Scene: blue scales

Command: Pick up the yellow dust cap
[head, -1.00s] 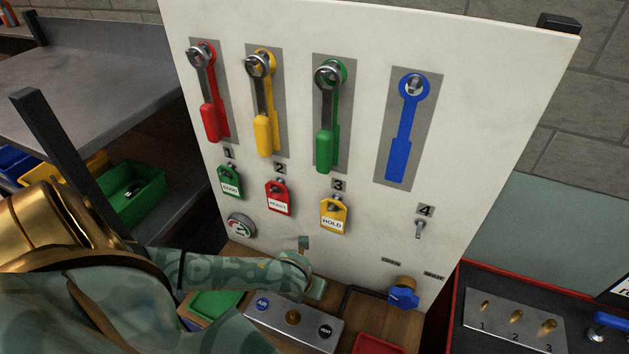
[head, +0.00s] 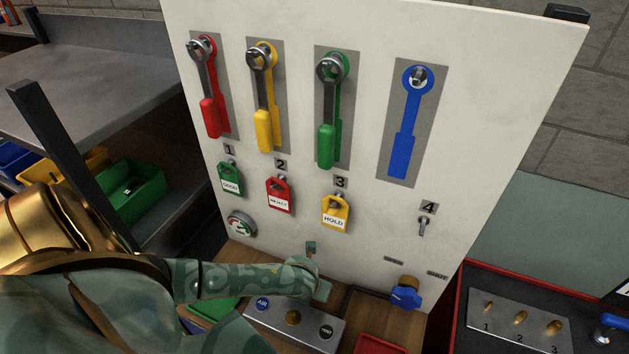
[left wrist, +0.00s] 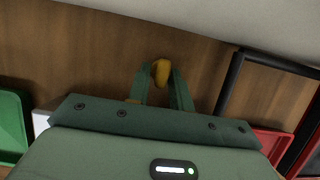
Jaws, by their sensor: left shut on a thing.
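The yellow dust cap (left wrist: 161,72) shows in the left wrist view between the fingertips of my left gripper (left wrist: 160,82). The green fingers are shut on it, and its rounded yellow end shows between them. In the head view my left gripper (head: 312,248) is in front of the lower white panel, above the grey button box. The cap cannot be made out there. My right gripper is not in view.
Below are a button box (head: 270,317), a green tray (head: 213,306) and a red tray (head: 383,345). A black bent tube lies right of the gripper.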

